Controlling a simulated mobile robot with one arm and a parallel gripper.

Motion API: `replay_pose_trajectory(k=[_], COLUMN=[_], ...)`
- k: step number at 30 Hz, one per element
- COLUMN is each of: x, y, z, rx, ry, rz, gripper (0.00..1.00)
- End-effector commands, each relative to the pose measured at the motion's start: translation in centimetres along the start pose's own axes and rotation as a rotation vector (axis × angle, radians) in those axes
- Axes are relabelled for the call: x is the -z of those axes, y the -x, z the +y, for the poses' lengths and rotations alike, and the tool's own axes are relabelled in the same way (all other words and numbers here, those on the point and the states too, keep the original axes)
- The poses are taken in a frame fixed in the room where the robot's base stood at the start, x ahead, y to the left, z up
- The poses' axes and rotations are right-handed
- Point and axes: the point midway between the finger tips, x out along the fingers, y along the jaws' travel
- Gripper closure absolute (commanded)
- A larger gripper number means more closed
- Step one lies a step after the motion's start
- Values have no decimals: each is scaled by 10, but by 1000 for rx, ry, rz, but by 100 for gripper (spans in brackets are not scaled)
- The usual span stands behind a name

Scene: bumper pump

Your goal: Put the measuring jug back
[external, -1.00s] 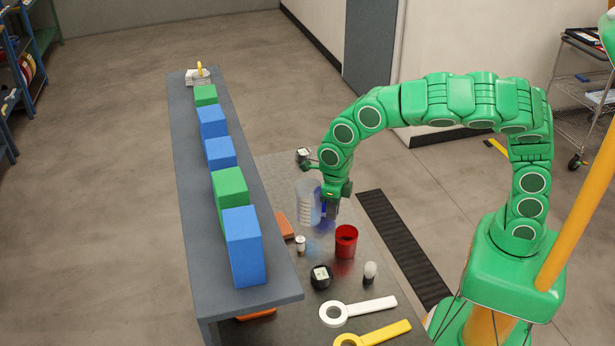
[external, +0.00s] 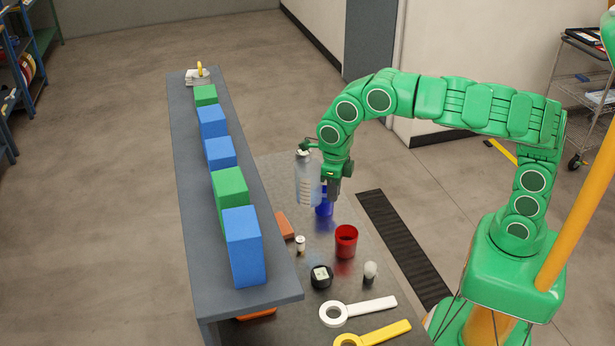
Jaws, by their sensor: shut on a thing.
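The measuring jug (external: 308,184) is a clear, tall vessel with pale markings in the external view. It is roughly upright and appears to hang above the dark table. My gripper (external: 331,188) is just to the right of the jug and is shut on it. The fingertips and the exact grip spot are too small to see well. A blue cup (external: 324,209) stands on the table below and behind my gripper, partly hidden.
A red cup (external: 346,242), a dark round gauge (external: 321,276), a white ring-ended tool (external: 357,311) and a yellow one (external: 375,335) lie nearby. A raised grey shelf (external: 190,190) with several blue and green boxes runs along the left.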

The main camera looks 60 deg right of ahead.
Motion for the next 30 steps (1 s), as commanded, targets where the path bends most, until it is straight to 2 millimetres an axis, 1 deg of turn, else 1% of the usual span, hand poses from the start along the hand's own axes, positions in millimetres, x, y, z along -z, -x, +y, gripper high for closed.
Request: replay_pose_trajectory(k=[1,3,7,25,30], x=[-1,-1,-1,0,-4], y=[7,15,26,49,56], z=[-2,-2,-2,-1,-9], rx=[1,0,3,0,-3], ry=[-4,-5,-2,0,32], rz=[-6,-6,-5,0,0], gripper=[100,100,100,100,100])
